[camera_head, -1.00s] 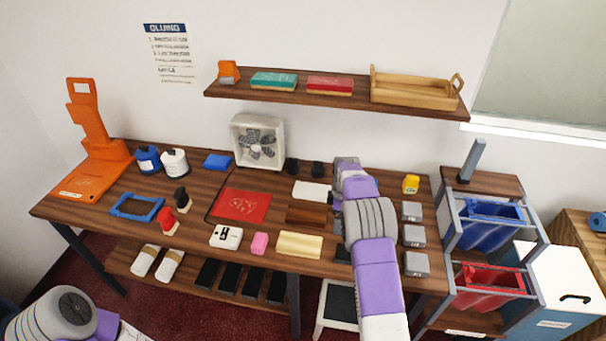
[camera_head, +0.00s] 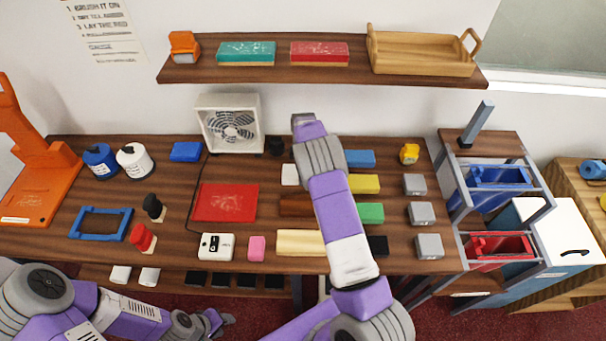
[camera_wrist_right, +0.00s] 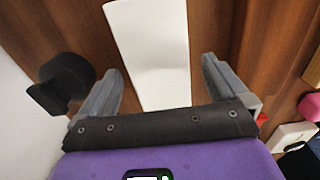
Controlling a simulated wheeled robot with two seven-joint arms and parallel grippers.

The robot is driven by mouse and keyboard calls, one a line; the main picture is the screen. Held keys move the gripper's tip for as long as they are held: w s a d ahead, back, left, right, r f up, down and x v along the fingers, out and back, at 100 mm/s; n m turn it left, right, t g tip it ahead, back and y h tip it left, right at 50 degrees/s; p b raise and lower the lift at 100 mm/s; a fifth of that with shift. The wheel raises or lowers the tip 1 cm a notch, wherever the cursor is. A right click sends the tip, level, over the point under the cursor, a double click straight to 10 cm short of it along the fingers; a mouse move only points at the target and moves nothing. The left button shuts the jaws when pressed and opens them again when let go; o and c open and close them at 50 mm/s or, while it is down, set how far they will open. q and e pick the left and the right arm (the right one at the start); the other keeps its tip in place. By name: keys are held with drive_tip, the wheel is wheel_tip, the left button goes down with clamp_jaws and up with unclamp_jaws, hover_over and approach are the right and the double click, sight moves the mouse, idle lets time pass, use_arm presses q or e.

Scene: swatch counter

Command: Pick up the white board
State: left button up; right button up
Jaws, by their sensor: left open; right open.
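The white board (camera_head: 290,175) lies flat on the brown table, left of my right arm, which hides part of it in the head view. In the right wrist view the white board (camera_wrist_right: 150,50) is a long pale strip between the open fingers of my right gripper (camera_wrist_right: 162,72), with gaps on both sides. My right gripper's fingers are hidden in the head view. My left gripper (camera_head: 212,322) is open and empty, low at the front, in front of the table and away from the board.
A dark brown block (camera_head: 295,205) and a cream block (camera_head: 300,242) lie nearer the front. Blue (camera_head: 361,158), yellow (camera_head: 365,184) and green (camera_head: 371,213) blocks are right of my arm. A black object (camera_wrist_right: 65,82) stands left of my right gripper. A fan (camera_head: 230,125) stands behind.

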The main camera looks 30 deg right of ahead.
drive_tip(key=shift+w+f, duration=0.1)
drive_tip(key=shift+f, duration=0.7)
drive_tip(key=shift+c, duration=0.5)
drive_tip(key=c, duration=1)
drive_tip(key=shift+r, duration=0.15)
wheel_tip(320, 180, up, 10)
